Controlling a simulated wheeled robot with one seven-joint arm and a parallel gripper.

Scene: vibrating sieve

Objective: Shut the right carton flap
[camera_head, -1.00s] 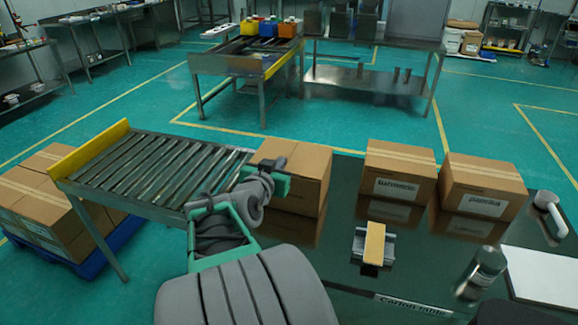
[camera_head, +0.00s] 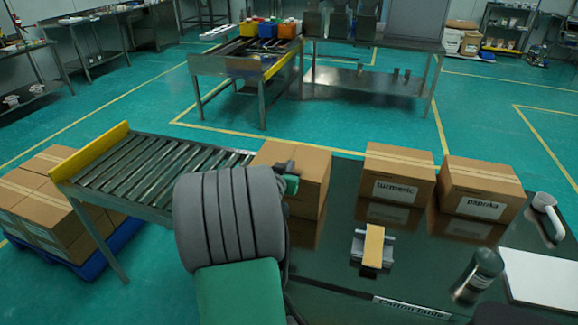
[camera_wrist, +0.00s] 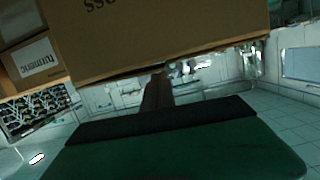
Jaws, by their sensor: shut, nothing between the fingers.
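The nearest brown carton (camera_head: 312,184) stands at the left end of the dark carton table, by the roller conveyor. Its top looks flat, with no flap standing up; my arm hides its lower left part. In the wrist view a carton face (camera_wrist: 150,40) with partly cut-off, upside-down lettering fills the top. My gripper (camera_wrist: 158,88) is shut and empty, its dark fingers close below that carton's edge; I cannot tell whether they touch.
Cartons labelled turmeric (camera_head: 398,174) and paprika (camera_head: 482,188) stand to the right. A tape dispenser (camera_head: 373,248), a dark cylinder (camera_head: 478,275) and a white-handled tool (camera_head: 548,215) are on the table (camera_head: 335,265). The roller conveyor (camera_head: 150,170) lies left, beside stacked cartons (camera_head: 50,200).

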